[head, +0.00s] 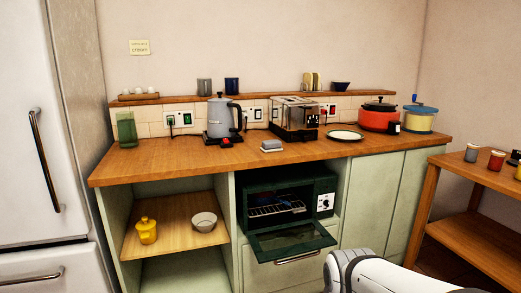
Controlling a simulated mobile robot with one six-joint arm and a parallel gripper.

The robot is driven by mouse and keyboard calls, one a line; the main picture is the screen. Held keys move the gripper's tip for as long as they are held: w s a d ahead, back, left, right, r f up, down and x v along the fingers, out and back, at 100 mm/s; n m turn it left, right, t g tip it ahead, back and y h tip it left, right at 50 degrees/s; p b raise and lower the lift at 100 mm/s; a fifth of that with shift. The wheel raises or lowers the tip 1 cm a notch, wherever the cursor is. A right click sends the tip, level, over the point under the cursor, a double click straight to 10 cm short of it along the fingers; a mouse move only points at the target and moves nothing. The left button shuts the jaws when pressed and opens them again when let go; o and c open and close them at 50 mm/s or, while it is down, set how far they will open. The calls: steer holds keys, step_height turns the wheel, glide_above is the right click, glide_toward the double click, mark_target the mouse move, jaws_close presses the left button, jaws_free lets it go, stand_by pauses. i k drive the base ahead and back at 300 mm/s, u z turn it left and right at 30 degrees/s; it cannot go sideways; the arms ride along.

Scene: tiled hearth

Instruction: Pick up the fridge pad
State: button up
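No pad shows on the visible front or side of the white fridge (40,130) at the left. A small pale yellow card (139,47) with dark lettering is on the wall above the shelf; I cannot tell whether it is the fridge pad. A small grey block on a lighter base (271,146) lies on the wooden counter in front of the toaster; I cannot tell what it is. A white part of my arm shows at the bottom, right of centre. My gripper is out of view.
The counter (150,165) holds a kettle (221,118), a toaster (294,117), a plate (345,135) and an orange pot (379,117). Below, the green oven's door (292,242) hangs open. A wooden side table (470,190) stands at the right. The counter's left front is clear.

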mark_target(268, 145)
steer(key=z, duration=0.4)
steer(key=i, duration=1.95)
steer(key=u, duration=0.75)
steer(key=k, duration=0.65)
steer(key=u, duration=0.3)
steer(key=i, duration=0.75)
steer(key=z, duration=0.15)
